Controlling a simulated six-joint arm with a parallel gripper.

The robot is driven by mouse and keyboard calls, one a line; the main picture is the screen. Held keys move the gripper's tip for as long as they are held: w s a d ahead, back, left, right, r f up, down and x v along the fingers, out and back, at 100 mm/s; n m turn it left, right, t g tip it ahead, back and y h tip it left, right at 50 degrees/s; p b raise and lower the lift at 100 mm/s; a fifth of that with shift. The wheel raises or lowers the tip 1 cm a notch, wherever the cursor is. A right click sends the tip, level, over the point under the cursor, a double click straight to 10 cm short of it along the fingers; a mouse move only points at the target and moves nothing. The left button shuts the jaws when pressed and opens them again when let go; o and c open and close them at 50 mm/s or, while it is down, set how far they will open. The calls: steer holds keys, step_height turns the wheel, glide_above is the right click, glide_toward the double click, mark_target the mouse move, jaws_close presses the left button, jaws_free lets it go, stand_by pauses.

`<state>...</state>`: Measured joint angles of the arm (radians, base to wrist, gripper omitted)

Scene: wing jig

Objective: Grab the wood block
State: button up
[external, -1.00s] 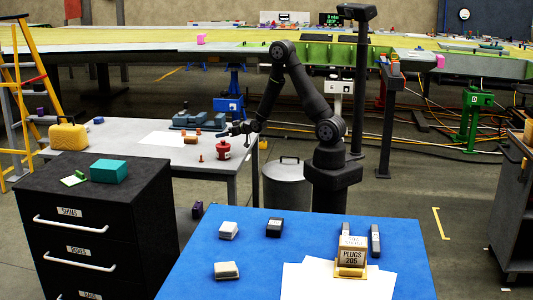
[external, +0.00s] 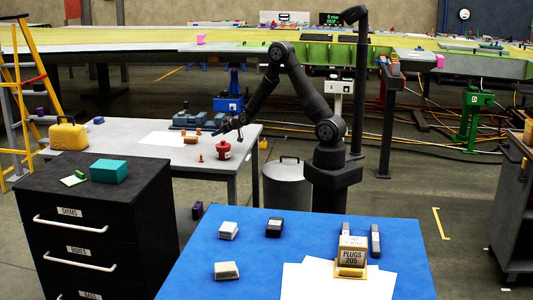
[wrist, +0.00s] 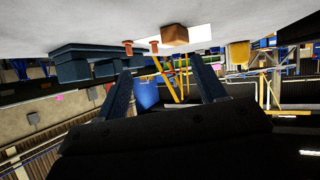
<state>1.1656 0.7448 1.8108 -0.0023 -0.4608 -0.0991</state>
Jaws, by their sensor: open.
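The wood block is a small brown block (external: 191,139) on the grey table, beside a white sheet in the external view. In the wrist view, which looks upside down, the block (wrist: 174,35) rests on the table surface near the top, beyond the fingertips. My gripper (external: 233,128) hangs over the right end of that table, to the right of the block and near a red canister (external: 223,150). In the wrist view my gripper (wrist: 164,84) has its two dark fingers wide apart, with nothing held between them.
Small orange-brown pegs (wrist: 127,47) stand near the block. A blue-grey vise-like fixture (external: 194,121) is behind it. A yellow case (external: 68,135) stands at the table's left end. White paper (external: 163,139) lies flat to the left of the block.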

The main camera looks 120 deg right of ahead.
steer(key=w+d+r+n+g+y, duration=0.1)
steer(key=w+d+r+y, duration=0.2)
steer(key=d, duration=0.6)
steer(key=n+y, duration=0.3)
steer(key=y, duration=0.2)
glide_toward(195, 137)
steer(key=x, duration=0.5)
steer(key=shift+s, duration=0.15)
steer(key=shift+x, duration=2.65)
steer(key=shift+c, duration=0.4)
steer(key=shift+r, duration=0.1)
steer(key=c, duration=1)
